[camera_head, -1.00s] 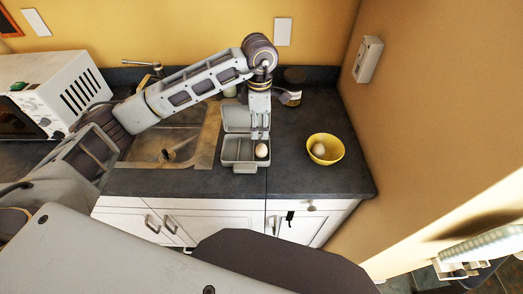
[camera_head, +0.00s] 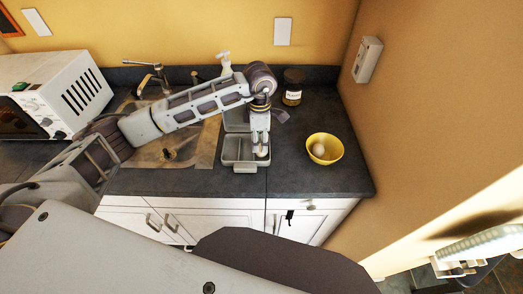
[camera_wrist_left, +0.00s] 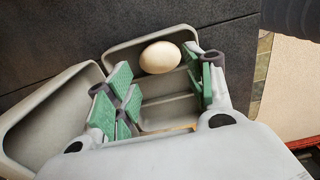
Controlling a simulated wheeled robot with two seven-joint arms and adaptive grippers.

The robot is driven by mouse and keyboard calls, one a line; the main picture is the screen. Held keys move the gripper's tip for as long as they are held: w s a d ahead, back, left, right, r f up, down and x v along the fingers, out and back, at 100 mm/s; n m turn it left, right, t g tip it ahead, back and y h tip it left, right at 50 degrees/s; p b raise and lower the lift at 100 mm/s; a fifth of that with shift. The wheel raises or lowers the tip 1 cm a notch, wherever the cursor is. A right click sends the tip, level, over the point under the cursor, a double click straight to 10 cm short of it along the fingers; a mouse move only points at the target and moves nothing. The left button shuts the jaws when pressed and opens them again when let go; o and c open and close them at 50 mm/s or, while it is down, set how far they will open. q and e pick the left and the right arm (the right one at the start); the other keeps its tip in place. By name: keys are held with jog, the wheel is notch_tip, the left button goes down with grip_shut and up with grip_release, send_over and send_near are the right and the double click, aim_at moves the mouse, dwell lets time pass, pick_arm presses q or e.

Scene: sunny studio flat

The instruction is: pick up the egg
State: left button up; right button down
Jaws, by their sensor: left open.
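A pale egg (camera_head: 263,153) lies at the right end of an open grey box (camera_head: 240,168) on the dark counter. It also shows in the left wrist view (camera_wrist_left: 160,57), at one end of the box's hollow. My left gripper (camera_head: 260,143) points down over the right part of the box, its tips close to the egg and partly covering it. In the wrist view its green-padded fingers (camera_wrist_left: 160,86) are spread wide, with the egg near the gap at the far side, not clamped. A second egg (camera_head: 318,149) rests in a yellow bowl (camera_head: 337,155).
The box's raised lid (camera_head: 236,120) stands behind the gripper. A sink with a tap (camera_head: 147,75) is to the left, beside a white microwave (camera_head: 55,90). A jar (camera_head: 292,90) stands behind, near the wall. The counter between box and bowl is clear.

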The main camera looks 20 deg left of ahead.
pick_arm(q)
jog(key=shift+d+f+p, duration=0.15)
jog(key=shift+f+p, duration=0.2)
jog(key=shift+f, duration=0.75)
jog(key=shift+d+f+p, duration=0.1)
jog(key=shift+f+p, duration=0.25)
jog(key=shift+f, duration=1.15)
jog(key=c, duration=0.7)
